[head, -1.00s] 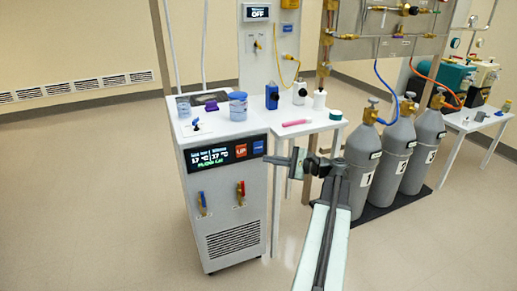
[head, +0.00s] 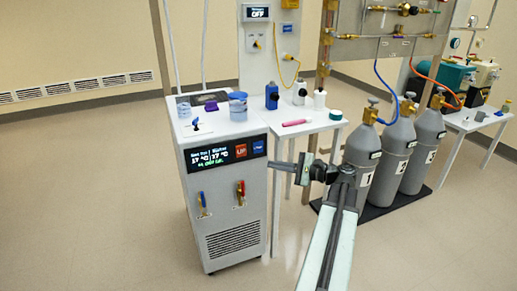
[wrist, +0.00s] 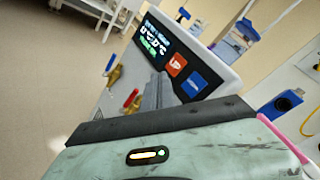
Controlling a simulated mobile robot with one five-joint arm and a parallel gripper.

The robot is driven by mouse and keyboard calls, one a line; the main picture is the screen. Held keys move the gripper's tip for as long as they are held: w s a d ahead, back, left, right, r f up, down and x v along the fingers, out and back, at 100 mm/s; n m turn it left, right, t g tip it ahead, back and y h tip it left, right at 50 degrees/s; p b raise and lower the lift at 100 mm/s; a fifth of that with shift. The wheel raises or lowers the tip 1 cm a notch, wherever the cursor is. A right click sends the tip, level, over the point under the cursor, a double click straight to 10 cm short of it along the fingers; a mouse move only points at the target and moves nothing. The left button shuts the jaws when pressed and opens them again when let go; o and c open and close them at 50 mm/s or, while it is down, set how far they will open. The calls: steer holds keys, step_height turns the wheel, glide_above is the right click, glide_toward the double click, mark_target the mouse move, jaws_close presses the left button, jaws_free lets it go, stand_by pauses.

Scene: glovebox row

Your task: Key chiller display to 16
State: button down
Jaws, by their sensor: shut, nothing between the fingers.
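The chiller (head: 228,205) is a white cabinet with a dark display (head: 212,155) on its front. The display seems to read 17 °C on both sides, with a blurred green line below. An orange UP button (head: 241,151) and a blue button (head: 258,146) sit to its right; the blue label is too small to read. My gripper (head: 270,161) is shut and empty, just right of and below the blue button, apparently apart from the panel. In the wrist view the display (wrist: 152,42), UP button (wrist: 176,64) and blue button (wrist: 195,84) show beyond my fingers (wrist: 156,82).
Blue and red valve handles (head: 240,190) are below the panel. A blue-lidded jar (head: 238,107) stands on the chiller top. A side table (head: 300,130) holds a pink pen and bottles. Gas cylinders (head: 360,170) stand to the right. The floor at left is clear.

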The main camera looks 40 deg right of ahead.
glide_toward(253, 149)
steer(key=shift+w+a, duration=1.4)
steer(key=shift+w, duration=0.3)
stand_by(0.9)
steer(key=shift+w+d, duration=0.1)
steer(key=shift+w, duration=0.3)
steer(key=shift+w+d, duration=0.15)
steer(key=shift+w, duration=0.2)
stand_by(0.5)
steer(key=shift+s, duration=0.1)
steer(key=shift+s+a, duration=0.3)
steer(key=shift+s, duration=0.35)
